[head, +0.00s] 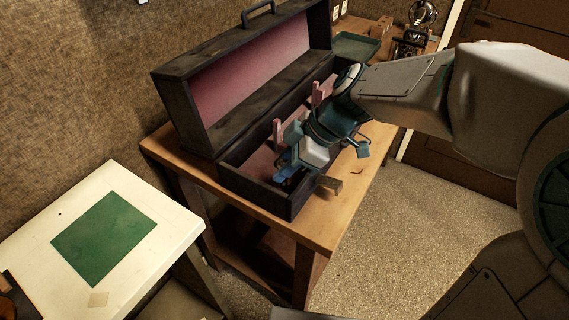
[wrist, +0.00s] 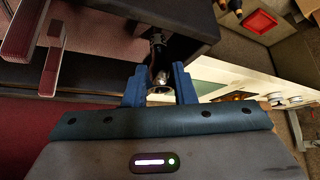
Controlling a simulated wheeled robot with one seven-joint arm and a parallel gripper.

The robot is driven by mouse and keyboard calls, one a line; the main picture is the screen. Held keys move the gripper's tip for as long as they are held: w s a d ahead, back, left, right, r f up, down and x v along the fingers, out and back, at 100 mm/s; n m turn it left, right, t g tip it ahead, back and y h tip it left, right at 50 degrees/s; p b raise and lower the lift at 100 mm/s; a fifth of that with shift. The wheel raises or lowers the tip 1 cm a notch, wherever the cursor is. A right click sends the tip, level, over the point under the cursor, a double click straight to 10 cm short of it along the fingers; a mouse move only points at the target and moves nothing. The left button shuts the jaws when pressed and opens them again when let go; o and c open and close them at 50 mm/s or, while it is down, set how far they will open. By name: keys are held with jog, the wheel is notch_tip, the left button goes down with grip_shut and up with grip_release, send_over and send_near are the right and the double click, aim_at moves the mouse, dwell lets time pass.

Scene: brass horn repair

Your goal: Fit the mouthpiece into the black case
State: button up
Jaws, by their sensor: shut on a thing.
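The black case (head: 188,118) stands open on a wooden bench, its lid raised and its inside lined in pink. Pink supports (head: 279,133) stand up inside the case and also show at the left of the wrist view (wrist: 53,60). My gripper (head: 286,174) is low over the near end of the case. In the wrist view its two blue fingers (wrist: 159,88) are shut on the mouthpiece (wrist: 158,74), a small shiny metal piece. The dark case wall (wrist: 188,22) is just beyond it. The mouthpiece is hidden in the head view; I cannot tell whether it touches the case.
A white table (head: 140,195) with a green mat (head: 104,238) is at the left, with a gap of floor before the bench (head: 318,232). A green tray (head: 355,46) and a metal device (head: 418,28) stand at the bench's far end. A small latch (head: 330,184) juts from the case front.

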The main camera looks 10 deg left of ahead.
jog(key=shift+f+b, duration=0.6)
jog(key=shift+b, duration=0.1)
jog(key=o, duration=1)
jog(key=shift+w, duration=0.1)
jog(key=shift+f, duration=0.1)
jog(key=v, duration=1.4)
jog(key=s+d+f+m+t+h+p, duration=0.1)
jog(key=s+d+f+m+t+h, duration=0.1)
jog(key=d+m, duration=0.5)
jog(key=s+d+f+m+t+h+p, duration=0.1)
jog(key=s+d+f+m+h, duration=0.4)
jog(key=m, duration=0.7)
notch_tip(320, 180, down, 3)
jog(key=shift+s+d+r+m+t+p, duration=0.1)
jog(key=shift+s+d+m+t+p, duration=0.3)
jog(key=shift+s+d+p, duration=0.65)
